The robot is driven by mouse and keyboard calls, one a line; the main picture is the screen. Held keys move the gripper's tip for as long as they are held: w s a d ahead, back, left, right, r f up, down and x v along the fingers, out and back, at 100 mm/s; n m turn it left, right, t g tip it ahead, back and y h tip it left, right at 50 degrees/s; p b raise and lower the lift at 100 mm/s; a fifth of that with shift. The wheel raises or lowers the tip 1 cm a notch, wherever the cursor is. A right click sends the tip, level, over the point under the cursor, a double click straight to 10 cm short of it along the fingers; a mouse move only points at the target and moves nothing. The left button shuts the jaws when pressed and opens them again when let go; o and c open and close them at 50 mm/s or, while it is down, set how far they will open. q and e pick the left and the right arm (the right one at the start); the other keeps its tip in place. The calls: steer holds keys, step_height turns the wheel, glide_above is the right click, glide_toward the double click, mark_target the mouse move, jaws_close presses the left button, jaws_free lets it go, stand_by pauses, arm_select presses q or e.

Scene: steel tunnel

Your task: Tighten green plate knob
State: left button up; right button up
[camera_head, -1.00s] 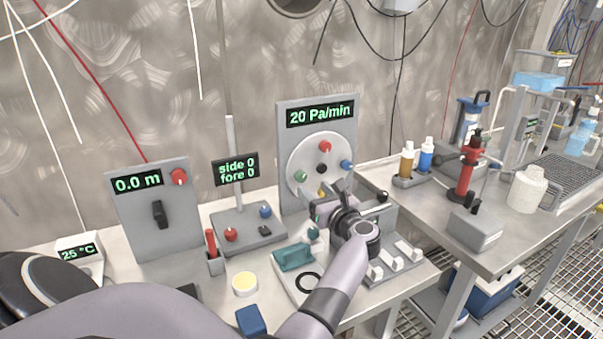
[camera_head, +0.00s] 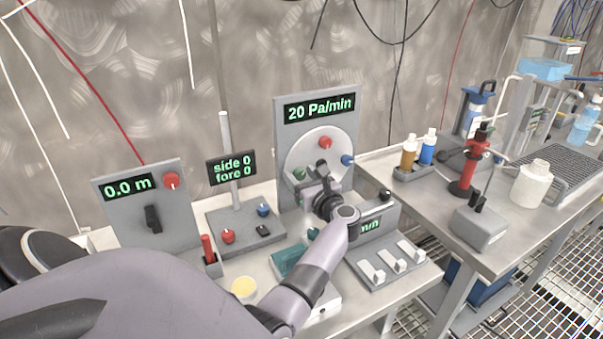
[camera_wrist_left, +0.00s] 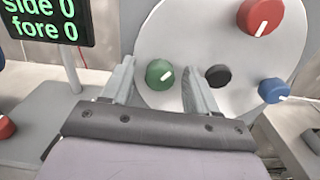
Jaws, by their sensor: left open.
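The green knob (camera_wrist_left: 160,74) sits on the round pale plate (camera_wrist_left: 215,30), with a white mark on its face. It also shows in the head view (camera_head: 299,174), just left of my wrist. My left gripper (camera_wrist_left: 158,80) is open, its two fingers on either side of the green knob in the wrist view. Whether the fingers reach the knob's depth I cannot tell. The plate also carries a red knob (camera_wrist_left: 260,15), a blue knob (camera_wrist_left: 273,90) and a black centre hub (camera_wrist_left: 218,76). In the head view my left gripper (camera_head: 318,178) covers the plate's lower part.
The panel reads 20 Pa/min (camera_head: 319,107). Left of it stands a "side 0 fore 0" display (camera_head: 232,166) on a post over a grey base. A box with white switches (camera_head: 397,261) stands right of my arm. A teal block (camera_head: 288,260) lies beneath my forearm.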

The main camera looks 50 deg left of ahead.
arm_select(q)
steer(key=c, duration=1)
steer(key=shift+c, duration=0.2)
steer(key=shift+m, duration=0.3)
steer(key=m, duration=0.2)
steer(key=shift+m, duration=2.1)
